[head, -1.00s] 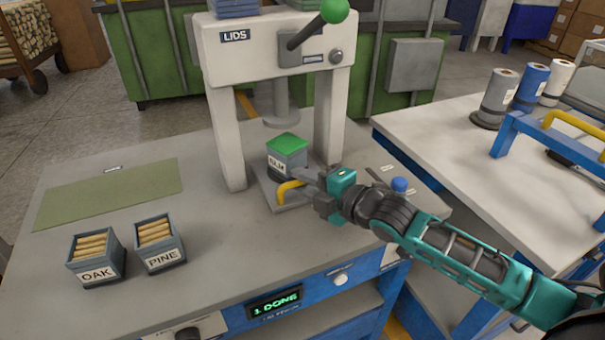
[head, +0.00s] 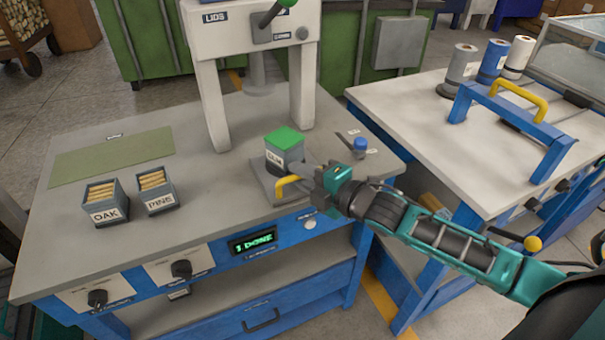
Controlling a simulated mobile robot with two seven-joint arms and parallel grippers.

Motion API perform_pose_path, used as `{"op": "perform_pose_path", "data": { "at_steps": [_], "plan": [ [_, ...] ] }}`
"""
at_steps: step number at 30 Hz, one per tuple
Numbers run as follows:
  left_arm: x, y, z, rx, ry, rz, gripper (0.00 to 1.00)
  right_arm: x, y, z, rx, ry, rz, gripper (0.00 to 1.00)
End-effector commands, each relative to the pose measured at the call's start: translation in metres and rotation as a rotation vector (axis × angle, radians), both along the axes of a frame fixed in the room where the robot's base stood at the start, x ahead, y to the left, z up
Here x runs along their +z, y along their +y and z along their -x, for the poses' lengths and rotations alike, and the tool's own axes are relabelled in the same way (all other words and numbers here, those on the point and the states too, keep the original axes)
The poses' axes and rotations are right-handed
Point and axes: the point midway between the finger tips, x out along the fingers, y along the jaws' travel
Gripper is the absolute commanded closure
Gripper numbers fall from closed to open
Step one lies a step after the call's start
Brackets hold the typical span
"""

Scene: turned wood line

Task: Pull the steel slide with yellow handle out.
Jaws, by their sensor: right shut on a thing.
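The steel slide (head: 259,176) lies on the bench top in front of the lid press (head: 250,35). It bears a grey box (head: 284,158) with a green lid (head: 284,137); its label is partly readable. The slide's yellow handle (head: 283,186) is at its front end, near the bench's front edge. My right gripper (head: 308,181) is shut on the yellow handle, coming in from the right, and its fingers hide part of the handle and slide. My left gripper is not in view.
Boxes marked OAK (head: 105,203) and PINE (head: 156,191) hold wood pieces at the left, near a green mat (head: 113,158). A blue knob (head: 360,145) stands right of the box. The display (head: 253,242) reads 1 DONE. A second bench (head: 420,110) stands at the right.

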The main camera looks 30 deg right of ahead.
Motion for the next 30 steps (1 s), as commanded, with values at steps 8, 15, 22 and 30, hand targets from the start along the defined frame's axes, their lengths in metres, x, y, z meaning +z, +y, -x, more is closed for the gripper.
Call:
{"op": "perform_pose_path", "data": {
  "at_steps": [8, 15, 22, 30],
  "plan": [
    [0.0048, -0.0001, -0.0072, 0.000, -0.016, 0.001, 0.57, -0.0027, 0.0012, 0.0022, 0.002, 0.006, 0.000, 1.00],
    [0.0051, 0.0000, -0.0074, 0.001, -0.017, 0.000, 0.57, -0.0031, 0.0014, 0.0025, 0.003, 0.008, -0.001, 0.69],
    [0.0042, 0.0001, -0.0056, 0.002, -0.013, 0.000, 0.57, -0.0020, 0.0008, 0.0015, 0.002, 0.005, -0.001, 0.60],
    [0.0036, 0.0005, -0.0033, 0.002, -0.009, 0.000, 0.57, -0.0006, -0.0026, 0.0097, 0.001, 0.006, -0.001, 0.60]
  ]
}}
